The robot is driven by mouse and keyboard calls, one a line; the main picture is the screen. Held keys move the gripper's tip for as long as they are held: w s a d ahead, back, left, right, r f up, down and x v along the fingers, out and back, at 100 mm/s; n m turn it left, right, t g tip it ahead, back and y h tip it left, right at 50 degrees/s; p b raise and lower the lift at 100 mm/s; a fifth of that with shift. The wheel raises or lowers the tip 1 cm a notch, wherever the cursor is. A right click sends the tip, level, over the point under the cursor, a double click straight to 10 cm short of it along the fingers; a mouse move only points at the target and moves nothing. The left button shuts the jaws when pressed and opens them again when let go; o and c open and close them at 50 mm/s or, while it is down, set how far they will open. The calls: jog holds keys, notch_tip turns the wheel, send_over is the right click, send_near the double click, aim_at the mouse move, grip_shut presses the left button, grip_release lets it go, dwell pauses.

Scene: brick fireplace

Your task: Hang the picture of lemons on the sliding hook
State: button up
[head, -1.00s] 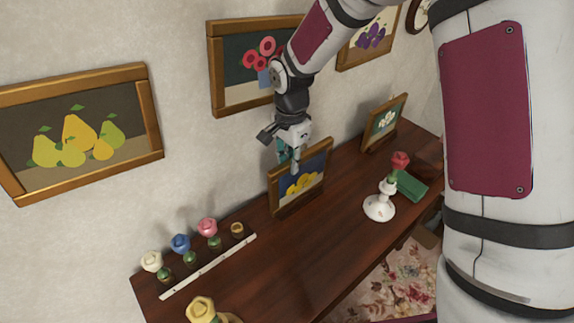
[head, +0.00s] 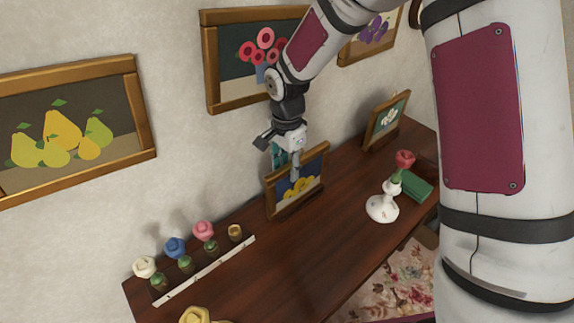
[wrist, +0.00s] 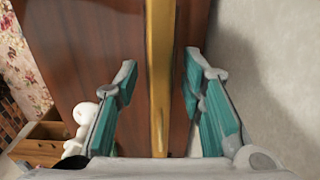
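The picture of lemons (head: 298,190) stands upright on the wooden mantel, in a brown-gold frame with a dark blue ground and yellow fruit. My gripper (head: 290,170) is over its top edge in the head view, pointing down. In the wrist view, the frame's top edge (wrist: 160,75) runs between the two teal-padded fingers of my gripper (wrist: 158,85). A gap shows on both sides, so the fingers are open around the frame and not pressed on it. I cannot make out the sliding hook in these views.
A white vase with a red rose (head: 382,208) and a green box (head: 413,187) stand to the right. A small framed picture (head: 386,121) is behind. Flowers in pots and a white strip (head: 205,272) are at left. Pears (head: 75,130), red flowers (head: 225,62) and plums pictures (head: 372,35) hang on the wall.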

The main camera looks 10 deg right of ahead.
notch_tip(320, 180, up, 13)
jog(key=b, duration=0.2)
jog(key=s+d+r+n+t, duration=0.3)
jog(key=s+d+r+n, duration=0.2)
jog(key=s+d+r, duration=0.4)
jog(key=s+d+r+n+t, duration=0.1)
jog(key=s+d+n, duration=0.1)
jog(key=s, duration=0.5)
jog(key=s+d+r+n+t, duration=0.1)
jog(key=s+d+n, duration=0.2)
jog(key=s, duration=0.4)
jog(key=shift+s+n, duration=0.3)
jog(key=shift+n, duration=0.3)
jog(key=shift+c, duration=0.3)
